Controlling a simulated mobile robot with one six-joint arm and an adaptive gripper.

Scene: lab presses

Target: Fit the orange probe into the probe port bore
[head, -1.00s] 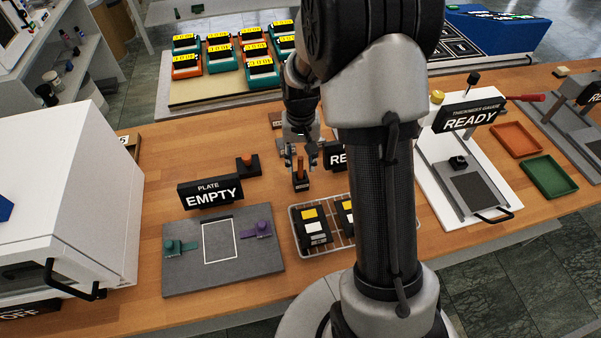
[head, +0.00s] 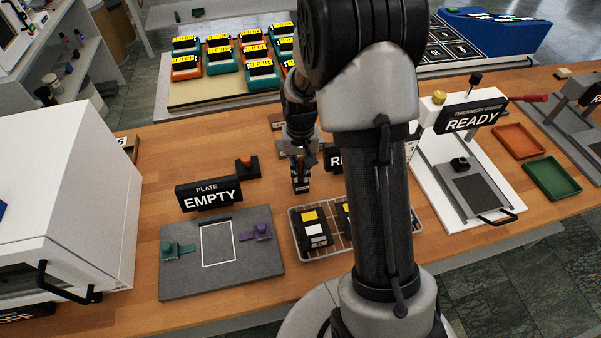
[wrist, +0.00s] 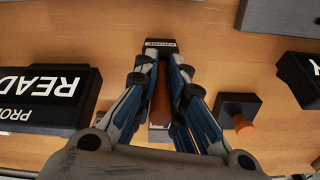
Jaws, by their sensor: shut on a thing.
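The orange probe (wrist: 158,95) shows as a brown-orange shaft between my fingers in the wrist view. My gripper (wrist: 160,62) is shut on it. In the head view my gripper (head: 300,172) is low over the bench, behind the wire rack. A small black block with a white label (wrist: 160,45) lies at my fingertips; I cannot tell whether the probe still sits in it. A dark block with a round orange stub (wrist: 238,116) stands apart to the right in the wrist view, and left of my gripper in the head view (head: 247,167). I cannot make out the port bore.
A READY sign (wrist: 45,97) stands close to my gripper. The PLATE EMPTY sign (head: 208,194) and grey plate (head: 180,282) are at front left. The wire rack (head: 325,253) with black modules is in front.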

